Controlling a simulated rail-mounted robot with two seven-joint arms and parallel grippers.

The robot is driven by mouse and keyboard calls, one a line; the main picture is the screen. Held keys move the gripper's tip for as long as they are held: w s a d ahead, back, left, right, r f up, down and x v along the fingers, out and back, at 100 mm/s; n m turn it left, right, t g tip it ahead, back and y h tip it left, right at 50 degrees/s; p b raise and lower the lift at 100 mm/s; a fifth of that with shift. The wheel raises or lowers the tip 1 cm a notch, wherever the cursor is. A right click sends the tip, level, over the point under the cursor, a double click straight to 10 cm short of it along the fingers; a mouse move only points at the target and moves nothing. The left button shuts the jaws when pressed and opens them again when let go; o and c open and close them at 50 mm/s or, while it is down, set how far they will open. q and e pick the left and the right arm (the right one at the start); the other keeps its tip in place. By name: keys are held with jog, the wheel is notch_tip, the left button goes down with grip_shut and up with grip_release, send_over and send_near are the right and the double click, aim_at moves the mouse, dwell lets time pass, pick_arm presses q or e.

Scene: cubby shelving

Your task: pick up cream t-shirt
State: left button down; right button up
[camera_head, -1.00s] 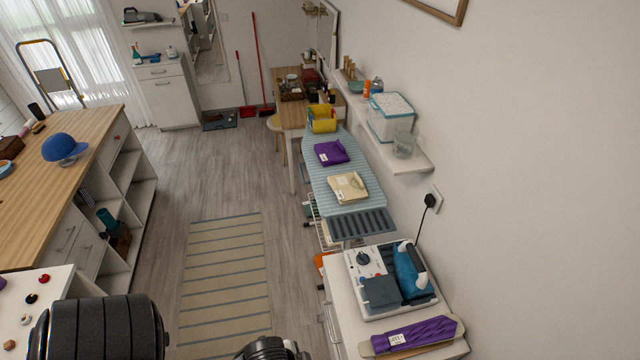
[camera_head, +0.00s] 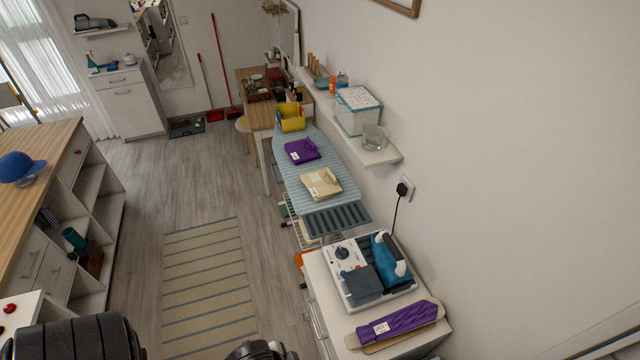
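The cream t-shirt (camera_head: 321,184) lies folded, with a white label on it, on the near part of the light blue striped ironing board (camera_head: 288,165). A folded purple garment (camera_head: 302,150) lies farther back on the same board, apart from the cream one. Dark rounded parts of my own arms show at the bottom edge, well short of the board. Neither gripper's fingers can be seen.
A steam iron (camera_head: 388,258) on its station stands on a white cabinet nearest the board, beside a purple sleeve board (camera_head: 397,321). A wall shelf (camera_head: 375,152) overhangs the board's right side. Open floor with a striped rug (camera_head: 208,290) lies left. A wooden-topped cubby unit (camera_head: 50,150) stands farther left.

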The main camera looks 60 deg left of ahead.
pick_arm(q)
jog(key=c, duration=1.8)
grip_release()
jog(key=shift+a, duration=0.1)
jog(key=shift+c, duration=0.2)
jog(key=o, duration=0.8)
jog(key=shift+o, duration=0.2)
